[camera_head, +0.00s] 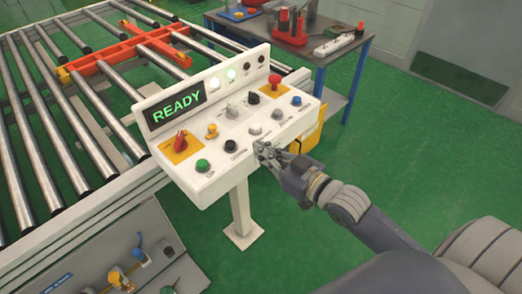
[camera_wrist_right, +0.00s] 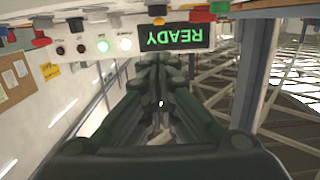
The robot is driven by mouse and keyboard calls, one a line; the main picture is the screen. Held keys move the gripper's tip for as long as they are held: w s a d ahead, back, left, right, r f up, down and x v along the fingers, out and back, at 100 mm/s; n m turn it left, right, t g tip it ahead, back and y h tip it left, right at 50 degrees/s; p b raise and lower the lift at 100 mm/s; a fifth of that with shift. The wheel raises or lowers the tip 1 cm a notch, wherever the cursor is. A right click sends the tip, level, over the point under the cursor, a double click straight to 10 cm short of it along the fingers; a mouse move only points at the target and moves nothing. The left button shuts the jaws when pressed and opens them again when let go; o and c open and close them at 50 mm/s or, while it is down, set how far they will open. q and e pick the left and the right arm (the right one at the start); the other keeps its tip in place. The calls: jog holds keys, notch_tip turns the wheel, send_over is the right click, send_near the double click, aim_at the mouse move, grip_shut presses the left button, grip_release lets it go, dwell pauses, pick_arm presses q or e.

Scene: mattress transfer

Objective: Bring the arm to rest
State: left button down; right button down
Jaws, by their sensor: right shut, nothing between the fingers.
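My right arm comes in from the lower right of the head view. My right gripper (camera_head: 263,152) is shut and empty at the front edge of the white control panel (camera_head: 215,165), below its buttons. I cannot tell whether it touches the panel. In the right wrist view, the closed fingers (camera_wrist_right: 160,75) point toward the panel, which appears upside down with its green READY display (camera_wrist_right: 178,38). The display also reads READY in the head view (camera_head: 177,107). My left gripper is not in view.
A roller conveyor (camera_head: 60,160) with an orange frame (camera_head: 130,52) lies left of the panel. The panel stands on a white post (camera_head: 240,210). A blue-framed table (camera_head: 357,70) with tools is behind. Green floor (camera_head: 430,160) is open at the right.

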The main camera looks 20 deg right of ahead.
dwell(0.3)
jog(key=s+d+f+m+g+h, duration=0.1)
jog(key=s+d+f+g+h, duration=0.15)
jog(key=f, duration=0.95)
jog(key=s+d+f+m+g+h, duration=0.1)
jog(key=s+d+f, duration=0.15)
jog(key=f, duration=0.85)
jog(key=s+d+f+m+g+h, duration=0.1)
jog(key=d+f+g+h, duration=0.15)
jog(key=f, duration=0.95)
jog(key=s+a+f+g, duration=0.1)
jog(key=s+f+g, duration=0.4)
jog(key=s+f, duration=1.2)
jog(key=s+a+f+g, duration=0.1)
jog(key=s+f, duration=0.3)
jog(key=s, duration=0.5)
jog(key=s+a+f+n+g, duration=0.1)
jog(key=s+a+f+g, duration=0.1)
jog(key=s, duration=0.6)
jog(key=shift+s+a+f+g, duration=0.3)
jog(key=shift+s+a+f, duration=0.05)
jog(key=shift+a+f, duration=0.5)
